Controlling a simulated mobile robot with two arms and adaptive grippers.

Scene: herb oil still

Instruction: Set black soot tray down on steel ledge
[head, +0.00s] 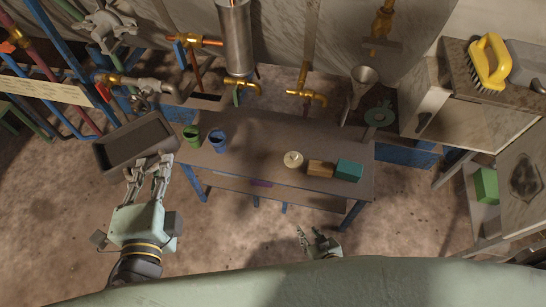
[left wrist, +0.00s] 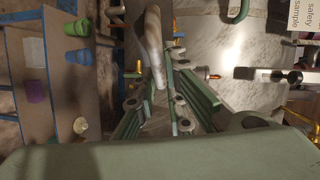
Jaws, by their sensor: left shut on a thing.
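The black soot tray (head: 135,142), a dark shallow rectangular pan, is in the air left of the table in the head view. My left gripper (head: 151,172) is shut on its near edge. The left wrist view shows the left gripper's fingers (left wrist: 160,103) and a pale edge-on shape rising from between them, probably the tray (left wrist: 154,45). My right gripper (head: 313,236) is low in front of the table, apart from everything; its fingers look spread and empty. A grey-brown flat top on blue legs (head: 255,135) is nearby; I cannot tell whether it is the steel ledge.
A green cup (head: 191,136) and a blue cup (head: 216,140) stand at the table's left end, near the tray. A pale round piece (head: 293,159), a wooden block (head: 320,169) and a teal block (head: 349,171) sit at the right. Pipes and brass taps (head: 305,96) line the back.

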